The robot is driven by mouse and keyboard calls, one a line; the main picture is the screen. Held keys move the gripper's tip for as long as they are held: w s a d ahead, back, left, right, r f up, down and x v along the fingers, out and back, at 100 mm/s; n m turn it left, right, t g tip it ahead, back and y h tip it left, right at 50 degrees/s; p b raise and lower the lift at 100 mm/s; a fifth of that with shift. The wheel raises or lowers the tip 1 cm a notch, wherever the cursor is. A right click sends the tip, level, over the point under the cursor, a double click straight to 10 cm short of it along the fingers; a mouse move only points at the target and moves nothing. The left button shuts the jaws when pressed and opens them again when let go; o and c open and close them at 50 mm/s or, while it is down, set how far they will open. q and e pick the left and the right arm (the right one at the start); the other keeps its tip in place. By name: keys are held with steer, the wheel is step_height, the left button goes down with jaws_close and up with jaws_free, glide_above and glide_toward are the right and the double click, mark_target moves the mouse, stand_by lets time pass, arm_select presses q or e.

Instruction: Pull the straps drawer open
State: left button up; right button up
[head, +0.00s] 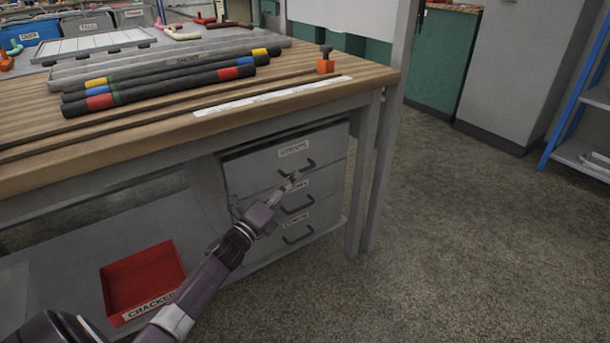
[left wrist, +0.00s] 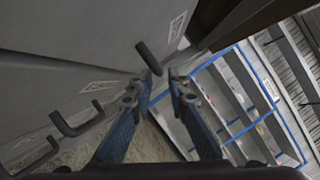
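The straps drawer (head: 255,172) is the top one of a grey unit under the workbench, with its label (head: 293,149) on the front. It looks flush or nearly flush with the drawers below. My left gripper (head: 293,180) is at its dark bar handle (head: 309,163). In the left wrist view the left gripper's (left wrist: 163,75) two fingertips stand apart, with the handle (left wrist: 148,57) reaching in between them. I see a gap by the right-hand finger; contact with the other cannot be told. My right gripper is out of view.
Two more drawers with bar handles (head: 298,207) lie below. The wooden benchtop (head: 350,80) overhangs the unit, with dark hoses (head: 160,85) on it. A red bin (head: 140,275) sits on the lower shelf. The floor (head: 480,230) to the right is clear.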

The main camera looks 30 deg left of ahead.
mark_target(301, 171)
arm_select(q)
steer(key=shift+b+x, duration=0.55)
steer(key=shift+x, duration=1.75)
steer(key=shift+f, duration=0.15)
jaws_close()
